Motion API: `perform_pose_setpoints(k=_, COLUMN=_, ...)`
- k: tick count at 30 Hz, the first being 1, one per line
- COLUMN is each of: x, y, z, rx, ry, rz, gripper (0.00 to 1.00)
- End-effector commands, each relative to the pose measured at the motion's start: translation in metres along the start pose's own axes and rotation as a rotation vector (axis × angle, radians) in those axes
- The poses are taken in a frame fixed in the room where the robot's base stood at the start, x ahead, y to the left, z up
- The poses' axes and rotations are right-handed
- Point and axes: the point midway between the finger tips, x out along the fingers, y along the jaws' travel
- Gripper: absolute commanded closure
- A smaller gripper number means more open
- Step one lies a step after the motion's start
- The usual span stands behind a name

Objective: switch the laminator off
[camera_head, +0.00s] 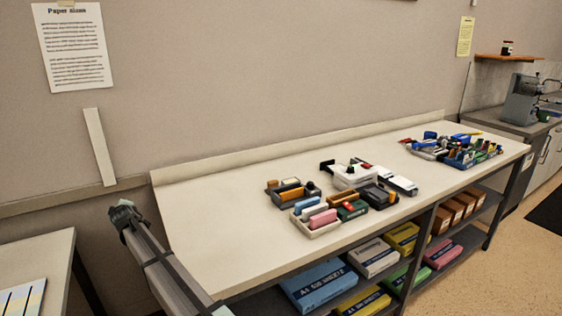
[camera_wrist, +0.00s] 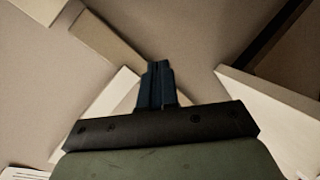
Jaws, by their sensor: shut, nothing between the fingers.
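My gripper (camera_head: 124,210) is at the lower left of the head view, by the table's left end, well apart from the machine. In the wrist view my gripper's dark fingers (camera_wrist: 158,72) are together and hold nothing. The machine is not recognisable in the wrist view.
The long table (camera_head: 220,230) is bare on its left half. Trays with coloured blocks (camera_head: 318,222) sit in front of the machine. A cluttered blue group (camera_head: 455,150) stands farther right. Paper packs (camera_head: 318,285) lie on the shelf below. A wall runs behind.

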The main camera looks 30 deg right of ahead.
Motion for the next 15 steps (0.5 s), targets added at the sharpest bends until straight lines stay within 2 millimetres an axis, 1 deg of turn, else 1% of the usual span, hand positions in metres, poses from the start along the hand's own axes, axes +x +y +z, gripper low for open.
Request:
perform_pose_setpoints(k=1, x=-0.006, y=0.023, z=-0.001, rx=0.026, ry=0.005, rz=0.015, gripper=1.00)
perform_pose_setpoints(k=3, x=-0.014, y=0.050, z=-0.004, rx=0.059, ry=0.014, rz=0.032, gripper=1.00)
perform_pose_setpoints(k=8, x=-0.035, y=0.110, z=-0.009, rx=0.132, ry=0.035, rz=0.070, gripper=1.00)
perform_pose_setpoints(k=12, x=-0.056, y=0.162, z=-0.012, rx=0.193, ry=0.056, rz=0.103, gripper=1.00)
perform_pose_setpoints(k=14, x=-0.066, y=0.184, z=-0.013, rx=0.219, ry=0.066, rz=0.117, gripper=1.00)
perform_pose_setpoints(k=15, x=-0.072, y=0.199, z=-0.013, rx=0.235, ry=0.072, rz=0.126, gripper=1.00)
